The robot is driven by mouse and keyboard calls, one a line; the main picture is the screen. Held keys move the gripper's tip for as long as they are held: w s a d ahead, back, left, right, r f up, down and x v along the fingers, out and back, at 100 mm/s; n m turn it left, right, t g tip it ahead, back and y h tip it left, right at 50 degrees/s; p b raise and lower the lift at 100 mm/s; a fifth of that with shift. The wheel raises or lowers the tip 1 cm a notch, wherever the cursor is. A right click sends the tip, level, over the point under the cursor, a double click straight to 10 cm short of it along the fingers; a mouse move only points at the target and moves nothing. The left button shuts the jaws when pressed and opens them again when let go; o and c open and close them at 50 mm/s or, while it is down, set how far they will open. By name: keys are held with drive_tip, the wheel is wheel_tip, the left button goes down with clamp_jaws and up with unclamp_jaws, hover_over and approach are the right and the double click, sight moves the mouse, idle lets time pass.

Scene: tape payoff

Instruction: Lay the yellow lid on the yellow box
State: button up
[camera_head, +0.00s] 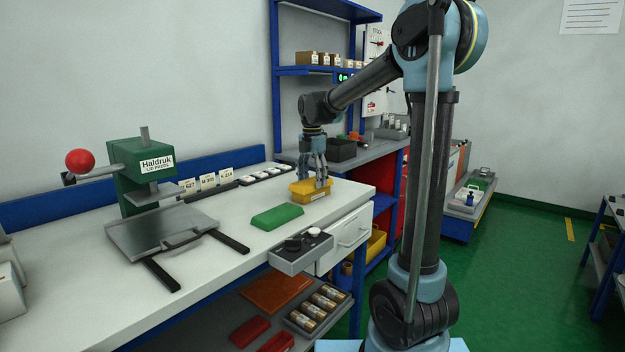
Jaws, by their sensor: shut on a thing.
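The yellow box (313,197) stands on the white bench top near its right end, with a small pale label on its front. The yellow lid (299,186) is at the top of the box, between the fingers of my gripper (314,181). My gripper points down from above and is shut on the lid. Lid and box are close in colour and small here, so I cannot tell whether the lid lies flush or is slightly raised or tilted. The fingers hide part of the lid.
A green lid-like piece (277,216) lies left of the box. A grey tray (301,250) with dark knobs is at the bench's front edge. A green press (143,175) with a red ball handle stands further left. Shelves (325,71) rise behind.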

drive_tip(key=shift+f, duration=0.1)
idle(0.3)
drive_tip(key=o, duration=1.1)
wheel_tip(320, 180, up, 11)
drive_tip(key=s+d+f+m, duration=0.3)
drive_tip(key=s+d+m, duration=0.4)
drive_tip(key=s+d, duration=0.15)
drive_tip(key=s+d+f+m, duration=0.4)
drive_tip(key=s+f+m, duration=0.2)
drive_tip(key=s+f, duration=0.1)
drive_tip(key=s+d+f+m+t, duration=0.1)
drive_tip(key=s+d+f+m, duration=0.3)
drive_tip(key=s+f+m, duration=0.3)
drive_tip(key=s+d+f+m+t, duration=0.1)
drive_tip(key=s+d+f+m, duration=0.4)
drive_tip(key=s+f+m, duration=0.2)
drive_tip(key=shift+s+f, duration=1.2)
drive_tip(key=shift+f, duration=0.3)
